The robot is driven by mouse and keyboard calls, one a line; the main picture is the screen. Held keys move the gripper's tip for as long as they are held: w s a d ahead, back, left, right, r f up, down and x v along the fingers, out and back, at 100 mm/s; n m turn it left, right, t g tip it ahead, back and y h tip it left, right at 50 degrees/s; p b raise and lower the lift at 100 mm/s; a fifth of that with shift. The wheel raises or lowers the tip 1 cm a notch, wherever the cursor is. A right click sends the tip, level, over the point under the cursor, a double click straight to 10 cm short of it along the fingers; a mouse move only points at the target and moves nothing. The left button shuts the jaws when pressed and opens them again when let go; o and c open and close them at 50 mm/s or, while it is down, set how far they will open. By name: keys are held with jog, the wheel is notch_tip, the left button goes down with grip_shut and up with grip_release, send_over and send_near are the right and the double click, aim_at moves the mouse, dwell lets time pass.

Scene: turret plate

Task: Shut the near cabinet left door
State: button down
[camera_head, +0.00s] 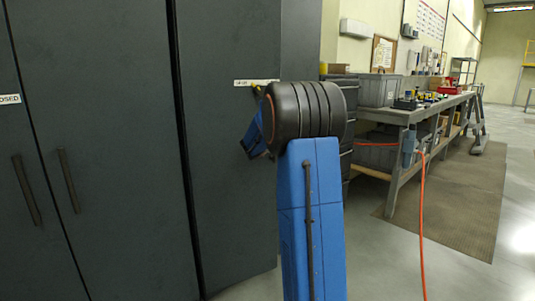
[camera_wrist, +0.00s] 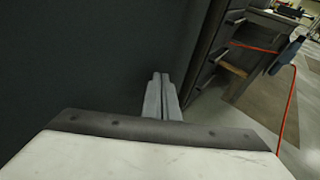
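A dark grey cabinet door panel (camera_head: 222,150) fills the middle of the head view, with a small white label (camera_head: 255,82) near its right edge. Its lower edge slants away to the right, and it looks to stand at an angle; how far open it is I cannot tell. My blue and black arm covers part of its right side and hides my gripper there. In the wrist view, my gripper (camera_wrist: 160,82) has its two grey fingers together with nothing seen between them. They are close beside a dark flat surface (camera_wrist: 90,60); I cannot tell whether they touch it.
Another dark cabinet front with two long handles (camera_head: 68,180) stands at the left. A workbench (camera_head: 405,115) with bins and tools is at the right, above a brown mat (camera_head: 470,200). An orange hose (camera_head: 422,220) hangs to the floor. Open grey floor lies at the lower right.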

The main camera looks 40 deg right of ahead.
jog(key=w+d+n+t+y, duration=0.1)
jog(key=w+d, duration=0.1)
jog(key=w, duration=0.8)
jog(key=shift+r+n, duration=0.15)
jog(key=shift+n, duration=0.15)
jog(key=shift+r, duration=0.1)
jog(key=shift+d, duration=0.1)
